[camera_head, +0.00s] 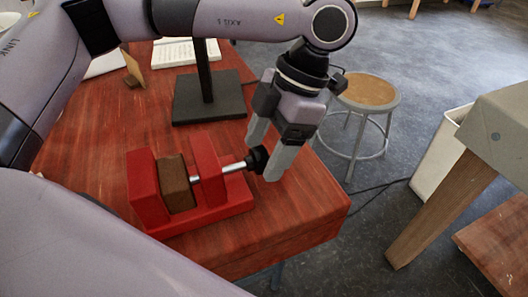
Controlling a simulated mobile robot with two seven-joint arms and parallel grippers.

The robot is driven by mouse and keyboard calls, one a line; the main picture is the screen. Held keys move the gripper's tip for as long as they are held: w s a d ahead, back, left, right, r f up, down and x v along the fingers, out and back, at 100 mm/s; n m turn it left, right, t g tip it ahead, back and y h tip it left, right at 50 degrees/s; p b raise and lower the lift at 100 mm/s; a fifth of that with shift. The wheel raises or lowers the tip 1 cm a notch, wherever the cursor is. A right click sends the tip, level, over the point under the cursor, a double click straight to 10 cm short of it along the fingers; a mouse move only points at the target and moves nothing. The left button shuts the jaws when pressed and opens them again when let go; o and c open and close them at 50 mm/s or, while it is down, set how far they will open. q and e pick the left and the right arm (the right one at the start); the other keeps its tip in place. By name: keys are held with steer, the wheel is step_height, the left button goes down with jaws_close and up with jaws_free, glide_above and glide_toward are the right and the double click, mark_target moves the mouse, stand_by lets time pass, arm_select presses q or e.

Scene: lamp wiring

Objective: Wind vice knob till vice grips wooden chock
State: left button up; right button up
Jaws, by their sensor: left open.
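The red vice (209,164) stands near the front edge of the red wooden table. The brown wooden chock (174,183) sits upright between its jaws, close to the left jaw. A gap with part of the screw showing lies between the chock and the right jaw. The silver screw comes out of the right side and ends in a black knob (257,160). My left gripper (263,160) points down at the knob with its fingers apart, one on the far side and one on the near right. I cannot tell whether the fingers touch the knob. My right gripper is out of view.
A dark stand (209,103) with a post rises behind the vice. A round stool (367,92) stands on the floor beyond the table's right edge. A grey-topped bench (497,118) is at the far right.

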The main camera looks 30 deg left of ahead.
arm_select(q)
steer(key=shift+s+a+f, duration=0.2)
steer(key=shift+f, duration=0.4)
steer(key=shift+c, duration=0.3)
steer(key=c, duration=1)
steer(key=shift+o, duration=0.2)
steer(key=g+h, duration=0.1)
steer(key=g+h+p, duration=0.1)
steer(key=shift+w+a+m+h, duration=0.15)
steer(key=shift+m+h, duration=0.15)
steer(key=shift+m, duration=0.1)
steer(key=shift+w+a+m+g+h, duration=0.15)
steer(key=shift+m+g+h, duration=0.15)
steer(key=shift+g+h, duration=0.85)
